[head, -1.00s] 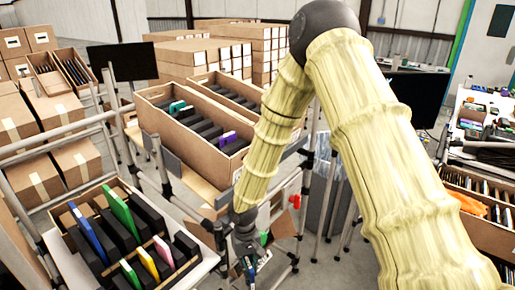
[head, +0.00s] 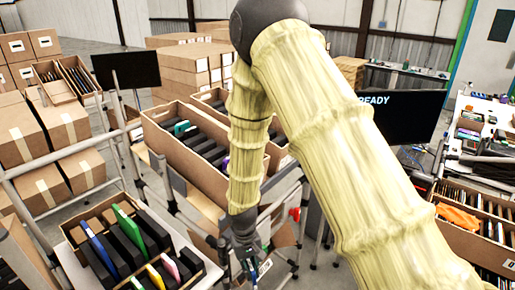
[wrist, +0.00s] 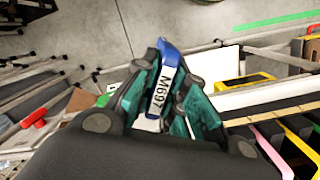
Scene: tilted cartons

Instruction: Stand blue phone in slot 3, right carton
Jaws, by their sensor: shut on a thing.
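My gripper (wrist: 165,105) is shut on the blue phone (wrist: 170,52). In the wrist view the phone stands out between the dark and teal fingers, with a white label reading M697. In the head view my gripper (head: 247,265) hangs low, right of the near open carton (head: 205,274); the phone is too small to make out well there. A long carton (head: 165,137) with dark dividers, a teal and a purple item stands behind it. Part of another carton (head: 200,97) shows beyond, partly hidden by my arm. I cannot tell which is the right carton; slot numbers are not readable.
The near carton holds green (head: 130,226), blue (head: 98,242), yellow (head: 155,277) and pink (head: 171,268) phones between black dividers. Grey rack tubes (head: 160,185) stand between cartons. A monitor reading READY (head: 405,115) and tables of goods are at right.

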